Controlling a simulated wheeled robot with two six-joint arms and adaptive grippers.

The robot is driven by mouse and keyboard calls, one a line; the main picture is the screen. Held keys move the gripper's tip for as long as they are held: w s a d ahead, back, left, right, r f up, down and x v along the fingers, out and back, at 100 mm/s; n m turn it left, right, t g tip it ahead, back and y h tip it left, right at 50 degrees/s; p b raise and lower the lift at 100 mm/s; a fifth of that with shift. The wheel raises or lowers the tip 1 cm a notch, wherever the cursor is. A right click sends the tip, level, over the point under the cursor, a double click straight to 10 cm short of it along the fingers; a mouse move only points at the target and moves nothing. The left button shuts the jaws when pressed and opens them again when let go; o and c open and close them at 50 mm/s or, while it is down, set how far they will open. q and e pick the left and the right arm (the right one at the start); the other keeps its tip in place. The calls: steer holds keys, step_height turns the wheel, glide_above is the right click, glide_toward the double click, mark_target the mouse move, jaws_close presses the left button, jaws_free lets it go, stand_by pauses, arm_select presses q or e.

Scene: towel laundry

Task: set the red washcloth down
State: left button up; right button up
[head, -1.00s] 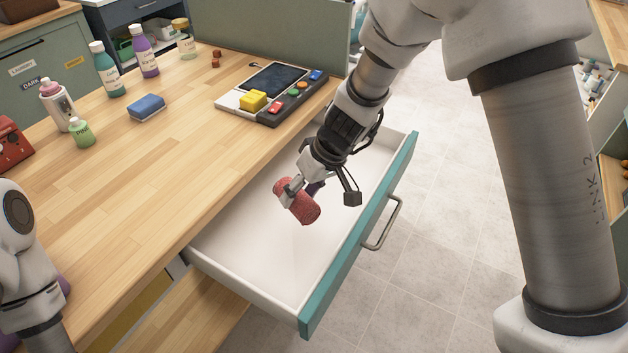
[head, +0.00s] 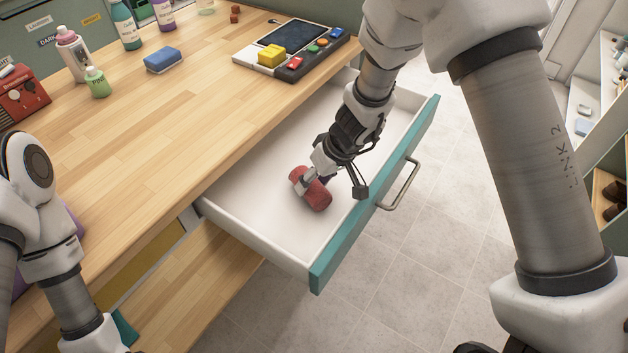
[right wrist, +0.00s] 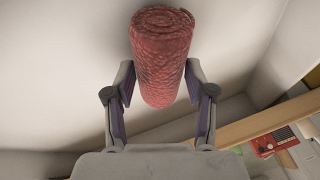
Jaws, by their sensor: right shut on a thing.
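The red washcloth (head: 314,195) is a rolled cylinder. It is inside the outline of the open white drawer (head: 250,205), tilted in the head view. My right gripper (head: 309,183) is shut on the roll and reaches down from the upper right. In the right wrist view, the washcloth (right wrist: 162,45) sits between the two fingers of the right gripper (right wrist: 161,80), with pale drawer surface behind it. I cannot tell for sure whether the roll touches the drawer floor. My left arm shows at the left edge, but its gripper is out of view.
The drawer's teal front (head: 375,200) with its metal handle (head: 400,185) faces the tiled floor. The wooden counter (head: 150,140) adjoins the drawer and holds a blue sponge (head: 163,60), a button panel (head: 290,50) and several bottles. The drawer floor around the roll is clear.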

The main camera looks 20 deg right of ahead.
steer(key=o, duration=1.1)
steer(key=shift+f, duration=0.1)
steer(key=shift+d+r+p, duration=0.1)
steer(key=shift+r+p, duration=0.25)
steer(key=shift+r, duration=0.15)
steer(key=p+v, duration=0.2)
steer(key=v, duration=0.9)
steer(key=shift+p, duration=0.3)
steer(key=shift+s+r, duration=0.1)
steer(key=shift+s, duration=0.05)
